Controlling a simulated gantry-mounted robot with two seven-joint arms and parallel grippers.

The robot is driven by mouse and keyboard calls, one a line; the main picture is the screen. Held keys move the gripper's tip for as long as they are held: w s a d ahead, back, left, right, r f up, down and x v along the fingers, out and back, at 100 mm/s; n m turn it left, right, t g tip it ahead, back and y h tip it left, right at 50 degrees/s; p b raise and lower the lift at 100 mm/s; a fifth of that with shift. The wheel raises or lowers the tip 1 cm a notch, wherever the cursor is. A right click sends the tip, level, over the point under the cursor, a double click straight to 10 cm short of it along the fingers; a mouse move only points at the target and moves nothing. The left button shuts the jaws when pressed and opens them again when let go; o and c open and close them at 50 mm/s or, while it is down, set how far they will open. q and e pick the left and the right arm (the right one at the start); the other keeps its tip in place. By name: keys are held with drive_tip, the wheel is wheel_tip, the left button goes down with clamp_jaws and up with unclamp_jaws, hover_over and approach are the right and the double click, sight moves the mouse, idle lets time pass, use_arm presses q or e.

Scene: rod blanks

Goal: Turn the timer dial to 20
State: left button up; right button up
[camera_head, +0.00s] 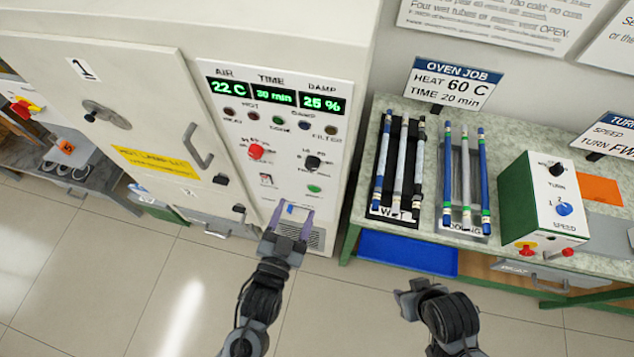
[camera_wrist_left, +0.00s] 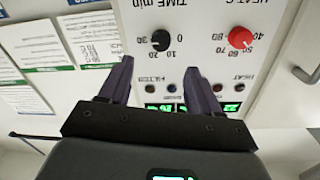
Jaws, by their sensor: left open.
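The black timer dial (camera_head: 312,162) is on the oven's front panel, right of the red heat dial (camera_head: 256,152). In the left wrist view, which is upside down, the timer dial (camera_wrist_left: 160,40) sits under the TIME min label, with numbers around it. Its pointer is too small to read surely. The green TIME display (camera_head: 273,97) reads 30 min. My left gripper (camera_head: 295,209) is open and empty, below the dials in the head view. In the wrist view its fingers (camera_wrist_left: 157,75) are apart, with the timer dial beyond the gap. My right gripper (camera_head: 412,298) hangs lower right; its jaws are unclear.
A sign (camera_head: 453,84) says HEAT 60 C, TIME 20 min. Right of the oven, a bench (camera_head: 357,200) carries rods on a black rack (camera_head: 393,215) and a cooling rack (camera_head: 462,226), plus a green-sided control box (camera_head: 541,205). A blue bin (camera_head: 408,253) is below. Lamps and switches surround the dials.

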sight(311, 168)
use_arm(q)
drive_tip(key=p+x, duration=0.1)
drive_tip(key=x, duration=1)
drive_tip(key=shift+w+a, duration=0.1)
drive_tip(key=shift+a, duration=0.05)
drive_tip(key=c, duration=1)
drive_tip(key=shift+c, duration=0.2)
